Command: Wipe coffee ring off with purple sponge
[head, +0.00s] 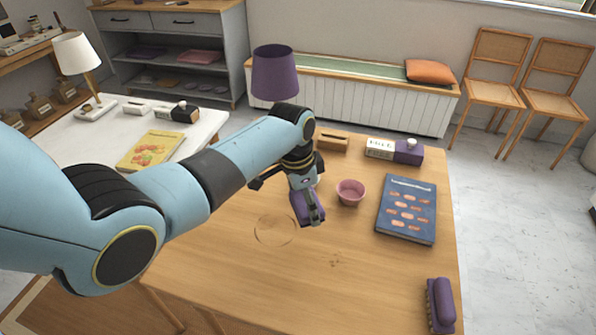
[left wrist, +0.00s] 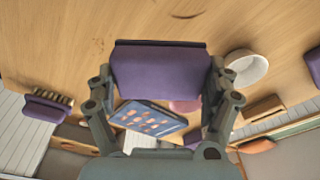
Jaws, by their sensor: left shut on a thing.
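My left gripper (head: 308,207) is shut on the purple sponge (head: 299,209), near the middle of the wooden table. In the left wrist view the sponge (left wrist: 160,72) fills the space between my fingers (left wrist: 160,95). The coffee ring (head: 275,229) is a thin brown circle on the tabletop, just left of and nearer than the sponge. A short brown arc (left wrist: 186,15) shows at the top of the left wrist view. The sponge is beside the ring, and I cannot tell whether it touches the table. My right gripper is not in view.
A pink bowl (head: 350,191) and a blue book (head: 407,209) lie right of the gripper. A purple brush (head: 440,304) is at the near right corner. A wooden box (head: 333,142) and a carton (head: 394,150) stand behind. Small brown specks (head: 336,260) mark the clear front.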

